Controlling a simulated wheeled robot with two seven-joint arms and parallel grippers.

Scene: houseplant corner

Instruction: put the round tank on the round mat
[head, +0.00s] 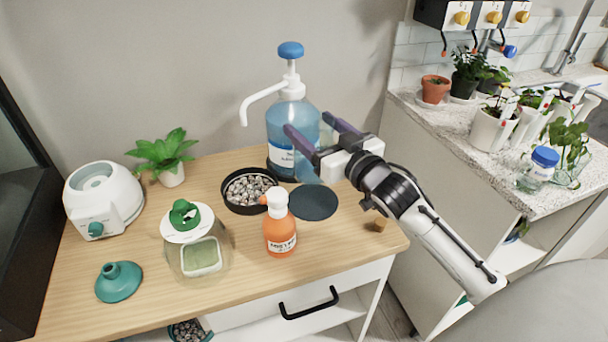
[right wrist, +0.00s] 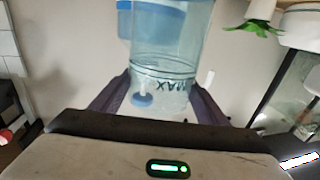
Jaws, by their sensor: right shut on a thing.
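The round tank is clear and see-through, with a dark line and "MAX" lettering in the right wrist view (right wrist: 172,62). My right gripper (head: 309,126) is shut on it, one finger on each side. In the head view the tank (head: 308,170) shows faintly below the fingers, in front of a blue pump bottle, so its outline is hard to make out. The round mat (head: 313,203) is a dark flat disc on the wooden cabinet top, just below the tank in the picture. The tank seems to be above the tabletop; its exact height is unclear. My left gripper is not in view.
The blue pump bottle (head: 291,113) stands behind the mat. A black dish of pebbles (head: 236,204) and an orange bottle (head: 279,237) stand close left of it. A small cork (head: 379,225) lies to the right. A jar (head: 190,262) and white appliance (head: 104,199) are farther left.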

